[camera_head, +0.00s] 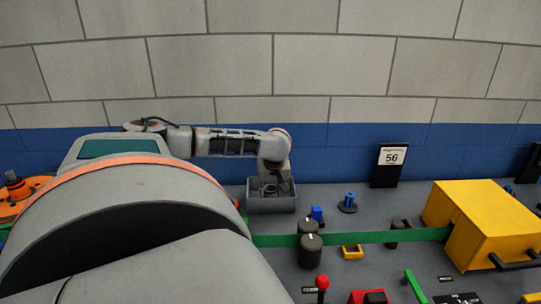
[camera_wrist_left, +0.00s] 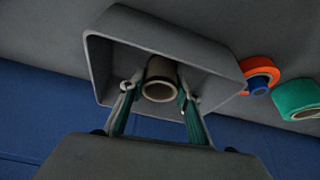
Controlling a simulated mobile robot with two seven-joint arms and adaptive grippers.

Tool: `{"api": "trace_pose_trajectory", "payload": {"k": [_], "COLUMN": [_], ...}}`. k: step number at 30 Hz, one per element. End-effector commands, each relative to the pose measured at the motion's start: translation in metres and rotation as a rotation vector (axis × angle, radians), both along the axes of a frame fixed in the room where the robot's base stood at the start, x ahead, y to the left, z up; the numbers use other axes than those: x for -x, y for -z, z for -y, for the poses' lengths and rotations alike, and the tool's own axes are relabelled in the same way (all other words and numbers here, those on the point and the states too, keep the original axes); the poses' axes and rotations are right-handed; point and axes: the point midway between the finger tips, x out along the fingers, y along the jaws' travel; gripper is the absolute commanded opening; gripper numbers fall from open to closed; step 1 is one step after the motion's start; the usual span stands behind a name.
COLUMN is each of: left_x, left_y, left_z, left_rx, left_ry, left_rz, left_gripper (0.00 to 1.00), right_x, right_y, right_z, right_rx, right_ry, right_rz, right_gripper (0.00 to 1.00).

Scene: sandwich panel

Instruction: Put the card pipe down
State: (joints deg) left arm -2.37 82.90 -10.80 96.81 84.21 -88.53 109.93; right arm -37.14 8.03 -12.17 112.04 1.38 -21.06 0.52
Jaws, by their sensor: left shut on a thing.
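The card pipe (camera_wrist_left: 161,70), a short, pale brown hollow tube, is between the fingers of my left gripper (camera_wrist_left: 157,92) in the left wrist view, its open end facing the camera. My left gripper (camera_head: 271,180) is shut on the pipe at the mouth of a grey open bin (camera_head: 270,207) near the wall in the head view. The bin's wall also shows in the left wrist view (camera_wrist_left: 102,70). I cannot tell whether the pipe touches the bin floor. In the head view the pipe is small and mostly hidden by the gripper. My right gripper is out of view.
A green strip (camera_head: 375,237) runs past black knobs (camera_head: 310,250) to a yellow box (camera_head: 482,225). A 56 sign (camera_head: 388,165) stands by the wall. My left arm hides much of the left side.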

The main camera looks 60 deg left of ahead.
Motion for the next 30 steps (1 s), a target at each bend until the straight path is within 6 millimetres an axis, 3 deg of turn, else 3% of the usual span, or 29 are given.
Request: {"api": "trace_pose_trajectory", "payload": {"k": [3,4,5,18,30], "left_x": [0.000,0.000,0.000,0.000,0.007], "left_y": [0.003,0.003,0.003,-0.001,-0.059], "left_z": [0.000,0.000,0.000,0.000,0.020], "left_rx": [0.002,0.001,0.001,-0.001,-0.006], "left_ry": [-0.001,0.000,0.000,0.001,0.003], "left_rz": [0.000,0.000,0.000,-0.001,0.000], "left_gripper": [0.11,0.40,0.48,0.49,0.49], "right_x": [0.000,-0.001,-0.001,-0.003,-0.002], "right_y": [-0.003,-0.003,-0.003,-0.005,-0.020], "right_z": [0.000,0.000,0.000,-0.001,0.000], "right_rx": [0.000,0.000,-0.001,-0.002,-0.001], "right_ry": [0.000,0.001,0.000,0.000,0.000], "right_rz": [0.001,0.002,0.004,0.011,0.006], "right_gripper": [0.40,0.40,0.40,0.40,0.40]}}
